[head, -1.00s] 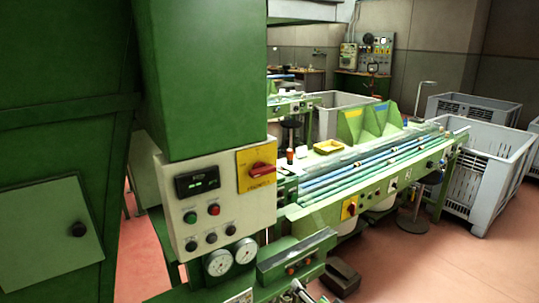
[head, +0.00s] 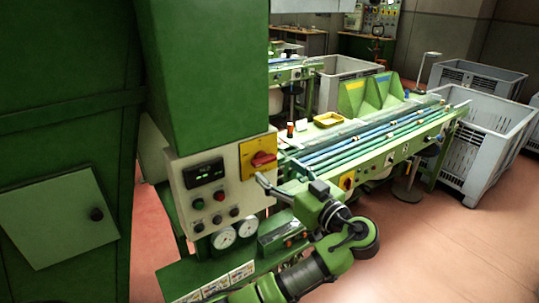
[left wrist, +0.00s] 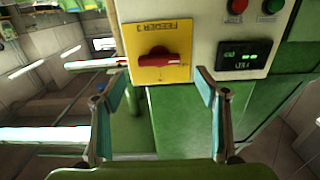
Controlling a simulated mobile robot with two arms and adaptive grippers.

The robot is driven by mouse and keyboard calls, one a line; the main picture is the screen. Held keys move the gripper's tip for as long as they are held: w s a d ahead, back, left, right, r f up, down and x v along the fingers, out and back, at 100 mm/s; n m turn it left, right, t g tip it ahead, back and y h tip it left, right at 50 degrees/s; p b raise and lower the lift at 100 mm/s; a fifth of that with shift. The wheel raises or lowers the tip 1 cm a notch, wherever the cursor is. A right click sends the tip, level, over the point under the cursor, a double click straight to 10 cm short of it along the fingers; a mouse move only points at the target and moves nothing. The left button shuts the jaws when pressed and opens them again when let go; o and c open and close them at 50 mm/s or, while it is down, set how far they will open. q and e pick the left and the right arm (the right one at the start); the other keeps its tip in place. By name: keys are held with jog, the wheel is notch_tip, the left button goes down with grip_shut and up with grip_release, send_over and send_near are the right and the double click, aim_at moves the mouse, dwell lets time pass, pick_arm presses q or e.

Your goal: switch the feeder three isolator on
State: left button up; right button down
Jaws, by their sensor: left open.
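The feeder three isolator is a red rotary handle (head: 263,159) on a yellow plate (head: 247,168) at the right of a pale control panel. In the left wrist view the red handle (left wrist: 157,60) lies crosswise on the yellow plate (left wrist: 180,32), whose FEEDER 3 lettering appears upside down. My left gripper (head: 272,187) is open and empty, just below and in front of the isolator. In the left wrist view its two fingers (left wrist: 160,80) stand apart, with the handle framed between and beyond their tips. They appear not to touch it. My right gripper is not in view.
Another red-on-yellow switch (head: 346,183) sits on the long bench at right. Grey crates stand beyond.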

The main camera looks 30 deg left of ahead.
aim_at(267, 162)
pick_arm(q)
jog(key=p+x, duration=0.1)
jog(key=x, duration=0.3)
jog(key=shift+r+p, duration=0.1)
jog(key=shift+p, duration=0.25)
jog(key=shift+w+a, duration=0.25)
jog(key=shift+a, duration=0.2)
jog(key=c, duration=1.1)
